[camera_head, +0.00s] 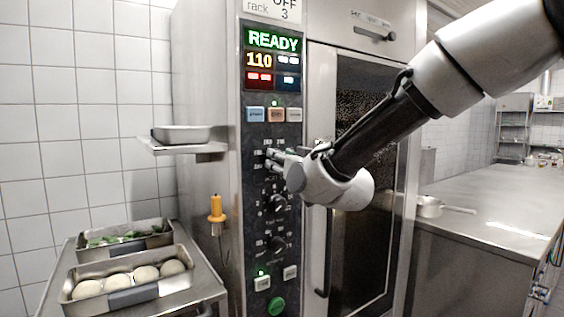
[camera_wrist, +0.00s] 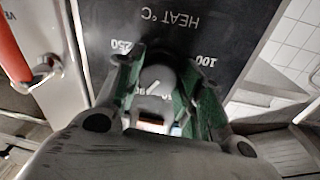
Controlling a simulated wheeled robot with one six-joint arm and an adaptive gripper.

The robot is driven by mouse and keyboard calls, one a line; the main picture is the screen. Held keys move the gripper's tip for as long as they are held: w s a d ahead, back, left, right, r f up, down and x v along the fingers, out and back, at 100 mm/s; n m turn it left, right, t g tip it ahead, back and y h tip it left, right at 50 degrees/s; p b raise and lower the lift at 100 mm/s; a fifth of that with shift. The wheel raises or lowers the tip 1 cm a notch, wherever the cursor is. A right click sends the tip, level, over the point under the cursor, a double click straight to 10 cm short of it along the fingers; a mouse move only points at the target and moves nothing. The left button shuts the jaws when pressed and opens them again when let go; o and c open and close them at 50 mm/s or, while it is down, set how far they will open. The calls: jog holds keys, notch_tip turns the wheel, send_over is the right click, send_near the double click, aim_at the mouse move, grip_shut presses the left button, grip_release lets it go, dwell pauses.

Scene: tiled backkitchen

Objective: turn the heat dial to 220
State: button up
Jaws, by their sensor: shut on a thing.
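The heat dial (camera_wrist: 158,78) sits between the two green-padded fingers of my gripper (camera_wrist: 160,92) in the wrist view. A pale pointer mark shows on its face. The panel appears upside down there, with the "HEAT °C" label (camera_wrist: 170,20), the 250 mark (camera_wrist: 121,46) and the 100 mark (camera_wrist: 206,61) around the dial. In the head view my gripper (camera_head: 271,160) reaches from the right to the top dial position and hides most of the dial. My gripper is shut on the dial. The display (camera_head: 272,58) reads READY and 110.
Lower dials (camera_head: 276,204) and lit buttons (camera_head: 275,115) are close around the gripper. The oven door (camera_head: 365,235) is right of the panel. An orange-handled probe (camera_head: 216,208) hangs left. A dough tray (camera_head: 118,297) stands lower left; a steel counter (camera_head: 490,210) is at right.

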jog(key=m, duration=0.3)
jog(key=shift+m+h, duration=0.3)
jog(key=shift+m, duration=0.1)
jog(key=shift+r+m+g, duration=0.1)
jog(key=shift+m+g, duration=0.2)
jog(key=shift+m, duration=1.5)
jog(key=o, duration=1)
jog(key=v, duration=1.2)
